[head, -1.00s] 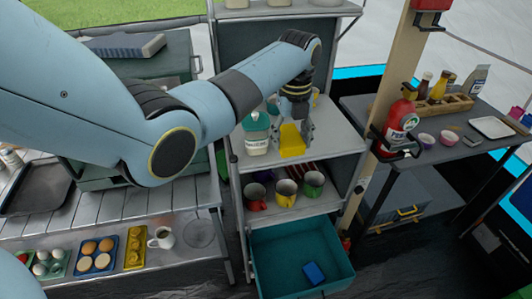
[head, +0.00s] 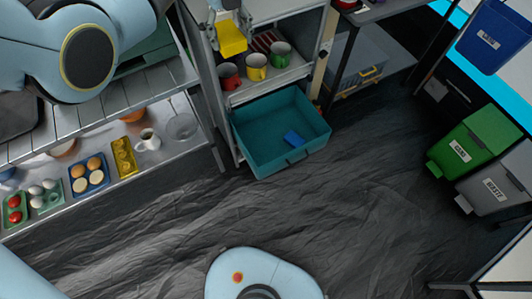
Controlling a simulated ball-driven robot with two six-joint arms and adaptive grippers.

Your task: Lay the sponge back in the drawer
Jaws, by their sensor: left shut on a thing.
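The yellow sponge (head: 231,40) is a block held at the top of the head view. My left gripper (head: 226,14) comes down from the top edge and is shut on it; part of the gripper is cut off by the frame. The teal drawer (head: 257,160) is pulled open below and to the right of the sponge. A small blue block (head: 293,138) lies on the drawer floor, with bare floor around it. The sponge is outside the drawer, up by the shelf. My right gripper is not in view.
A red mug (head: 229,78), a yellow mug (head: 256,68) and a green mug (head: 281,54) stand on the shelf just above the drawer. A wooden post (head: 321,65) rises right of the drawer. The dark ground in front of the drawer is clear.

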